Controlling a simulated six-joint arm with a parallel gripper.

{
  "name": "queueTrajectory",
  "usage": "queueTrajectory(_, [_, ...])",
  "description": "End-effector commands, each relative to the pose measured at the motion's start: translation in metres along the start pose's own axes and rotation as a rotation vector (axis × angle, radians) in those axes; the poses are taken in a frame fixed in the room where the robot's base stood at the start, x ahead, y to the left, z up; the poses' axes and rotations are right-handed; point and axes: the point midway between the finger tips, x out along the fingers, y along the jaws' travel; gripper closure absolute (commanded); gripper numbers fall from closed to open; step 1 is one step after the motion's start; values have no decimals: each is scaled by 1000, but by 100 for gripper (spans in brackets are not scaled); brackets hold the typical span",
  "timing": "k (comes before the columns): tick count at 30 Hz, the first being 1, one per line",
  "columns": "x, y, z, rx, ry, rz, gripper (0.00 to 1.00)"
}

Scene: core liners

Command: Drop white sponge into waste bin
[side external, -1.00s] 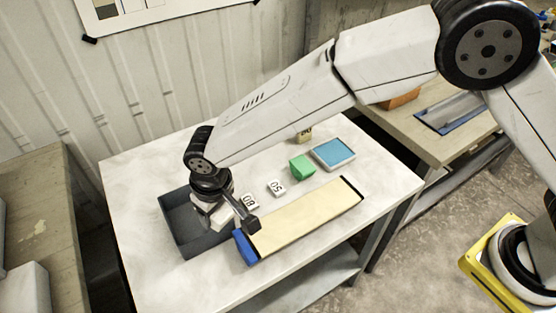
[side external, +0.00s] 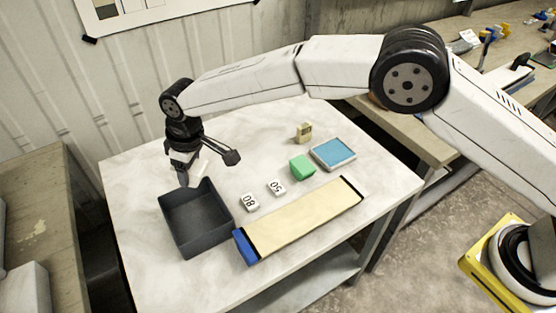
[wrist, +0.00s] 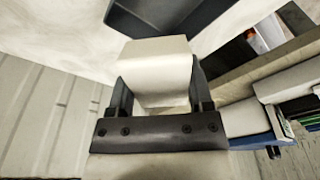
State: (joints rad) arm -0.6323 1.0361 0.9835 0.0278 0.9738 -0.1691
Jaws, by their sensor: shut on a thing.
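The white sponge (side external: 199,168) is a pale block. My gripper (side external: 189,174) is shut on it, one finger on each side, as the wrist view shows with the sponge (wrist: 155,75) between the fingers. The waste bin (side external: 180,236) is a dark grey open box at the left front of the table, and the part of its inside in view is empty. In the side view my gripper and the sponge appear at the bin's far rim, above the table. In the wrist view part of the dark bin (wrist: 165,12) shows beyond the sponge.
A cream board (side external: 305,217) with a blue end lies right of the bin. Two white number tags (side external: 249,202) (side external: 276,187), a green block (side external: 301,167), a small tan block (side external: 304,133) and a blue-topped tray (side external: 333,153) stand on the table. The back left of the table is clear.

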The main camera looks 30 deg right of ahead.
Motion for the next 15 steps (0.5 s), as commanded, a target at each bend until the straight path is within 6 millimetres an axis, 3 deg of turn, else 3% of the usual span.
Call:
queueTrajectory(8, [7, 0, 1, 2, -1, 0, 88])
queueTrajectory(15, [25, 0, 4, 2, -2, 1, 88])
